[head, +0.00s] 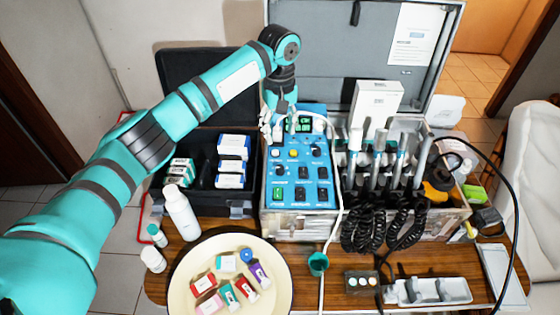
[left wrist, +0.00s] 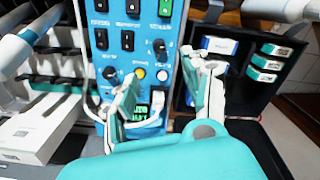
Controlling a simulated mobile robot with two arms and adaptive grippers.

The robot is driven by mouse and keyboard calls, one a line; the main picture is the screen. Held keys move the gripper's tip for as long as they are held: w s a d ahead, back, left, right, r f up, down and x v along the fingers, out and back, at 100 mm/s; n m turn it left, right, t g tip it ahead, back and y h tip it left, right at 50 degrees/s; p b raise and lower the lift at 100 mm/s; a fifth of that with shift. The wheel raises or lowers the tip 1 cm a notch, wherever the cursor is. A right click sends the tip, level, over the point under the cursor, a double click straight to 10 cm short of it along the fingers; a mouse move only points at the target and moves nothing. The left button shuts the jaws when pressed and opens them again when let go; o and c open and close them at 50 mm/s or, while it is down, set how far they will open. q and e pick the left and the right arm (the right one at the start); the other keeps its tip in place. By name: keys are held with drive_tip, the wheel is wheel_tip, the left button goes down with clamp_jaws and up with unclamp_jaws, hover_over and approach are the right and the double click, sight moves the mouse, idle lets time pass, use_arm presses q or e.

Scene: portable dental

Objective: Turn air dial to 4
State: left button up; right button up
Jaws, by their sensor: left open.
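The blue control panel (head: 298,165) stands in the open case; it also shows, turned around, in the left wrist view (left wrist: 146,47). It carries black dials: one at its left side (head: 281,170), also in the wrist view (left wrist: 159,46), and one at its upper right (head: 315,150), also in the wrist view (left wrist: 109,73). The labels are too small to read, so I cannot tell which is the air dial or its setting. My left gripper (head: 274,122) is open and empty over the panel's upper left edge. In the wrist view its fingers (left wrist: 165,92) straddle that edge. My right gripper is out of view.
A yellow button (head: 293,153) and green display (head: 304,124) are on the panel. Handpieces with coiled black hoses (head: 372,226) stand at the right. A black case with small boxes (head: 208,190) is at the left. A white bottle (head: 181,212) and a round tray (head: 183,300) stand in front.

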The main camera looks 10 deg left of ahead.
use_arm(q)
hover_over(280, 167)
wheel_tip(280, 167, down, 4)
wheel_tip(280, 167, down, 9)
drive_tip(key=shift+f+p, duration=0.15)
drive_tip(key=shift+p, duration=0.85)
drive_tip(key=shift+f, duration=0.45)
clamp_jaws()
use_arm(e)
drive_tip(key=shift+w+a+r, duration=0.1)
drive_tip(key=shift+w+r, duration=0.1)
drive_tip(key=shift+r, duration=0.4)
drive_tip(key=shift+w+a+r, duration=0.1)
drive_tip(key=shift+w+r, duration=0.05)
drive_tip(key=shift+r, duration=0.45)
